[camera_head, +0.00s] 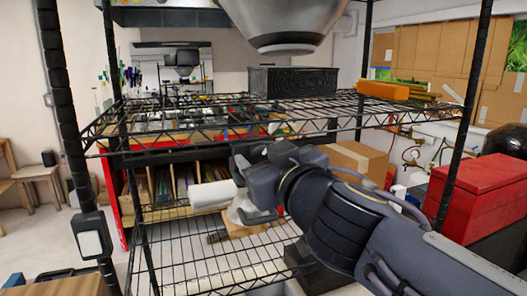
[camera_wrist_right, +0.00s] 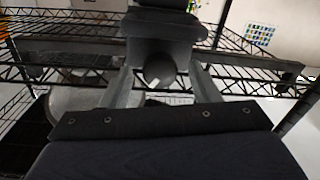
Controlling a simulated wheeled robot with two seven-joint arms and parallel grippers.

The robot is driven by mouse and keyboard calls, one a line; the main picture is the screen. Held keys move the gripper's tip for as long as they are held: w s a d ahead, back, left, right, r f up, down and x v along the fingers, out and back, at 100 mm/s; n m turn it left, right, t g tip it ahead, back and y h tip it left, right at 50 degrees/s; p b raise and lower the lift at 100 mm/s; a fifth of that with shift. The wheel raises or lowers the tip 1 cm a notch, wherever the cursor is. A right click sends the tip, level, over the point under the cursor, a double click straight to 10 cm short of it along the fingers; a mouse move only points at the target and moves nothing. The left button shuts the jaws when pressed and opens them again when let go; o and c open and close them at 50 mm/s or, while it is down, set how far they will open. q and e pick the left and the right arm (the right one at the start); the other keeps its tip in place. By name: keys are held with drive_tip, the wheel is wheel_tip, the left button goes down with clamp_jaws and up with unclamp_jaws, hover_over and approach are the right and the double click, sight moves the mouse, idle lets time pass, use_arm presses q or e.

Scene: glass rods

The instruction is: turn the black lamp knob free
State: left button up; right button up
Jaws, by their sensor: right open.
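In the right wrist view a dark round knob-like part (camera_wrist_right: 161,68) with a small light spot sits under a black block-shaped body. My right gripper (camera_wrist_right: 163,80) is open, with one pale finger on each side of this round part. I cannot tell whether either finger touches it. In the head view my right gripper (camera_head: 248,190) is between the shelf levels of the wire rack, with the arm coming from the lower right. I cannot make out the knob there. A silver, lamp-like shade (camera_head: 287,22) hangs at the top. My left gripper is not in view.
The black wire rack (camera_head: 185,108) has shelves above and below my right gripper and posts at its corners. A black box (camera_head: 292,82) and an orange item (camera_head: 383,90) are on the upper shelf. A red case (camera_head: 478,195) stands right of my arm.

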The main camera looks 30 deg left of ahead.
drive_tip(key=shift+w+a, duration=0.2)
drive_tip(key=shift+c, duration=0.3)
drive_tip(key=c, duration=0.9)
drive_tip(key=shift+c, duration=0.2)
